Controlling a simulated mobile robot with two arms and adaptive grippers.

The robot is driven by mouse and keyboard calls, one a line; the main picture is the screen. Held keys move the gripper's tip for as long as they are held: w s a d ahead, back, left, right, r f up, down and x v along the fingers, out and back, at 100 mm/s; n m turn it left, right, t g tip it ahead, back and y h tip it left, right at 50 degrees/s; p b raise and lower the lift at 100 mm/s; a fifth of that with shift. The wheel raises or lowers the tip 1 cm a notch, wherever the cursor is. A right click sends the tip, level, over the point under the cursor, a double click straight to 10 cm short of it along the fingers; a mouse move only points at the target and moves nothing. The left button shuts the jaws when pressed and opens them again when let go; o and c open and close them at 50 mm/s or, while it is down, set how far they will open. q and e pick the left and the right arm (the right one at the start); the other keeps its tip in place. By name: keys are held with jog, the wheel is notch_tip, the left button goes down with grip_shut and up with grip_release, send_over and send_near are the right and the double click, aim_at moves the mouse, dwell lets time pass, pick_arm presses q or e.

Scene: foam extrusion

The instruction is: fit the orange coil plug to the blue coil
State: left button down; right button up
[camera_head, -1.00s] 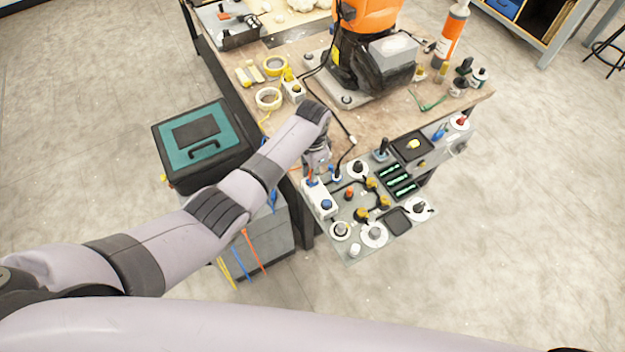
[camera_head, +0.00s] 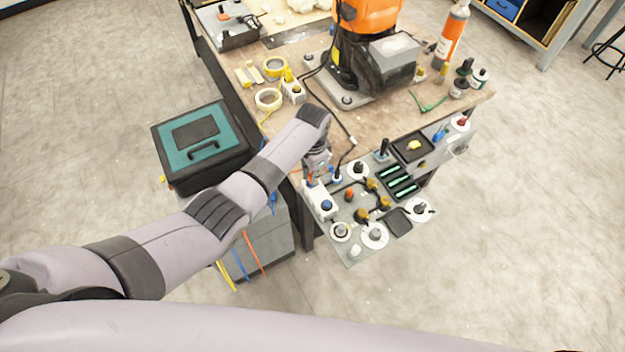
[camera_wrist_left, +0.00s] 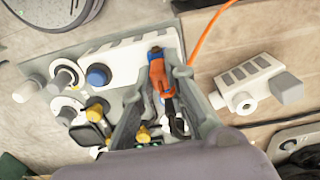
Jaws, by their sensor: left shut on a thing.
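My left gripper (camera_wrist_left: 166,82) is shut on the orange coil plug (camera_wrist_left: 157,74), which has a dark lower part and lies between the fingers in the left wrist view. In the head view my left gripper (camera_head: 316,172) is low over the left back part of the grey panel (camera_head: 352,255), beside the white block (camera_head: 318,198). A small blue part (camera_head: 337,178) just right of the gripper may be the blue coil. The fingers partly hide the plug's far end, so I cannot tell whether it touches the coil. My right gripper is not in view.
An orange cable (camera_wrist_left: 205,35) runs near the gripper. A teal-lidded toolbox (camera_head: 200,140) stands left of the arm.

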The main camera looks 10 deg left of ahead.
pick_arm(q)
jog(key=shift+f, duration=0.1)
jog(key=c, duration=1.6)
grip_release()
jog(key=shift+o, duration=0.4)
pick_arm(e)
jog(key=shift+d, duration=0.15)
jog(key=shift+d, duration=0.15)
pick_arm(q)
notch_tip(320, 180, up, 12)
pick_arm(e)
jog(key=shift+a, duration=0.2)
